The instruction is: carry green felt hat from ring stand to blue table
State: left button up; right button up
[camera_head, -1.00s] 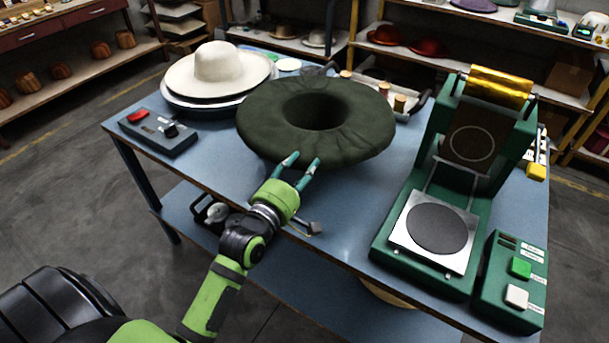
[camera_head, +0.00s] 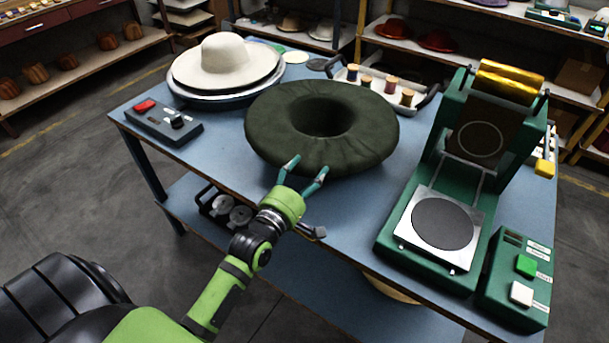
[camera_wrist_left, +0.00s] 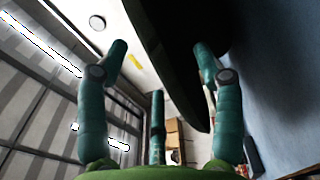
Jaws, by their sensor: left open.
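The dark green felt hat (camera_head: 365,145) sits with its hollow crown facing up, in the middle of the blue table (camera_head: 330,225). No ring stand shows; the wide brim hides whatever is under it. My left gripper (camera_head: 308,166) is open at the hat's near brim, its fingers spread to either side. In the left wrist view the dark brim (camera_wrist_left: 178,50) runs between the open fingers (camera_wrist_left: 162,62), with gaps beside it. I cannot tell whether a finger touches it. My right gripper is not in view.
A cream hat (camera_head: 228,60) on a round base and a control box (camera_head: 163,123) stand at the left. A tray with spools (camera_head: 390,90) is behind the hat. A green press (camera_head: 440,225) and button box (camera_head: 518,280) stand at the right.

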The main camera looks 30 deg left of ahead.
pick_arm(q)
jog(key=s+b, duration=0.1)
jog(key=s, duration=1.1)
jog(key=shift+b, duration=0.35)
jog(key=shift+a, duration=0.1)
jog(key=s+d+f+m+g, duration=0.1)
jog(key=s+f+m+g, duration=0.2)
jog(key=f, duration=0.9)
jog(key=s+d+f+m+g, duration=0.1)
jog(key=s+f+m+g, duration=0.25)
jog(key=f, duration=0.85)
jog(key=s+d+f+m+g, duration=0.1)
jog(key=s+f+m+g, duration=0.25)
jog(key=f, duration=0.95)
jog(key=s+f+m+g, duration=0.3)
jog(key=s+f+m, duration=0.2)
jog(key=s, duration=0.6)
jog(key=s+f+m+g, duration=0.4)
jog(key=s+f+m, duration=0.1)
jog(key=s+f, duration=0.4)
jog(key=shift+s+d+f, duration=0.25)
jog(key=shift+s+f, duration=0.05)
jog(key=shift+s, duration=0.6)
